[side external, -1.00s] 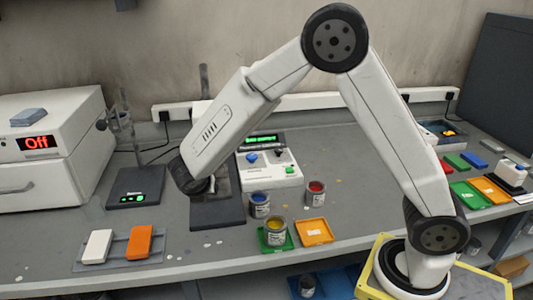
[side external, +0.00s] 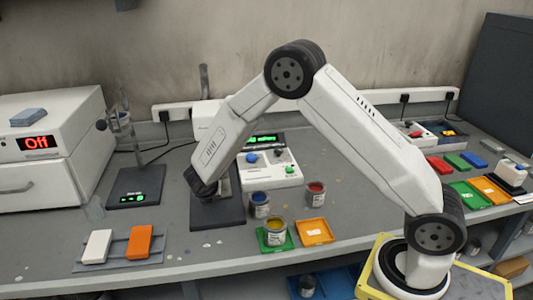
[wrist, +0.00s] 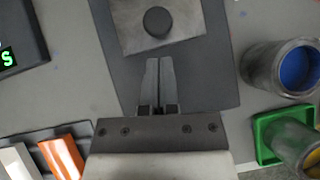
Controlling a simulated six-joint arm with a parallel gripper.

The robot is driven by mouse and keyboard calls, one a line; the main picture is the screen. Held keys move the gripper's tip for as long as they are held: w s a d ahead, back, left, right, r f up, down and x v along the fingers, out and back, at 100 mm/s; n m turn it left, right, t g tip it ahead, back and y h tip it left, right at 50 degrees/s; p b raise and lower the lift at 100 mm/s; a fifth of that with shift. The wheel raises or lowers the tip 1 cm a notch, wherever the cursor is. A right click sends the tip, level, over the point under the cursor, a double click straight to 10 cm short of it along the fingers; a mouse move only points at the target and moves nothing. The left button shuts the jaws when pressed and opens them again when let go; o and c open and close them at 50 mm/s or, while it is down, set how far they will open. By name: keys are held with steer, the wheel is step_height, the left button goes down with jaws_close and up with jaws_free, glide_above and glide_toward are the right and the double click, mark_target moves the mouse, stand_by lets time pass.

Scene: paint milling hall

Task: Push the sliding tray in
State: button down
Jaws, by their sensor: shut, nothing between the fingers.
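My gripper (wrist: 158,60) points at the dark flat base of a bench device, its two fingers shut together and empty. Ahead of the fingertips lies a pale grey metal plate (wrist: 185,30) with a dark round disc (wrist: 158,21) on it; this looks like the sliding tray. The tips appear just short of the plate's near edge; whether they touch it I cannot tell. The dark base (wrist: 215,85) extends under and around the plate. In the side view the base (side external: 222,214) lies below my arm's end, which hides much of the plate.
A blue paint can (side external: 260,204) stands close to the right of the base, with a yellow can (side external: 275,233) on a green tray nearer the front. A scale (side external: 135,188) stands to the left. White and orange blocks (side external: 138,242) lie front left. The bench between is mostly clear.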

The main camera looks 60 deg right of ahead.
steer(key=shift+w+d+f, duration=0.1)
steer(key=shift+w+d, duration=0.3)
steer(key=shift+d, duration=0.25)
steer(key=shift+w, duration=0.1)
steer(key=shift+w+d, duration=1.45)
steer(key=shift+d, duration=0.15)
steer(key=shift+s+a, duration=0.25)
steer(key=shift+a, duration=0.1)
steer(key=s+a, duration=0.1)
steer(key=a, duration=0.2)
steer(key=shift+s+r, duration=0.35)
steer(key=shift+s, duration=0.05)
steer(key=v, duration=1)
